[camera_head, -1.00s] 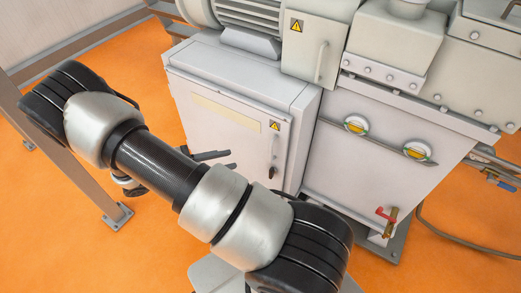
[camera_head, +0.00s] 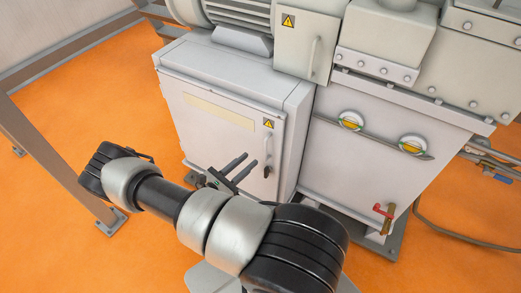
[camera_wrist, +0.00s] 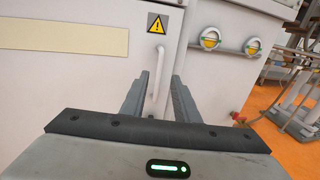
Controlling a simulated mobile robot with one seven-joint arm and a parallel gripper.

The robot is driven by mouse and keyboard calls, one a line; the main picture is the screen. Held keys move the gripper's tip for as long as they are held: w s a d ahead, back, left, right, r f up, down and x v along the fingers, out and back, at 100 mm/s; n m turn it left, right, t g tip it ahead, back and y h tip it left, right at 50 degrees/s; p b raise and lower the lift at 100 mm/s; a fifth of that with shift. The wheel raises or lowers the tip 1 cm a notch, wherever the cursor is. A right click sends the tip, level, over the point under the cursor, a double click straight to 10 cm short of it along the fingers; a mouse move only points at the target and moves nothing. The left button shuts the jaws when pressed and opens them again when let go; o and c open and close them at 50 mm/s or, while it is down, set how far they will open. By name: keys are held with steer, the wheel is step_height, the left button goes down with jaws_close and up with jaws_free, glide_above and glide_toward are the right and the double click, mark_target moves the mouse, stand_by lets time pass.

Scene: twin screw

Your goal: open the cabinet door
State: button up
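The cabinet door (camera_head: 205,120) is the pale grey front panel of a low cabinet and appears shut. It carries a blank cream label and a yellow warning sign. Its slim upright handle (camera_head: 269,150) is near the right edge. My gripper (camera_head: 250,160) is open, its two dark fingers pointing up and right at the handle. In the wrist view the whitish handle (camera_wrist: 158,88) shows in the gap between the fingers of my gripper (camera_wrist: 161,76). I see no contact; the exact distance cannot be told.
A smaller box (camera_head: 304,45) with its own handle and warning sign sits above the cabinet. The machine housing (camera_head: 340,165) with two yellow gauges stands to the right, with a red valve lever (camera_head: 383,210) low down. A brown frame leg (camera_head: 60,165) stands at left. Orange floor is open in front.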

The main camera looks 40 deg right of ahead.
steer(key=w+d, duration=0.1)
steer(key=d, duration=0.6)
steer(key=shift+w+d, duration=0.25)
steer(key=shift+d, duration=0.1)
steer(key=shift+c, duration=0.4)
jaws_close()
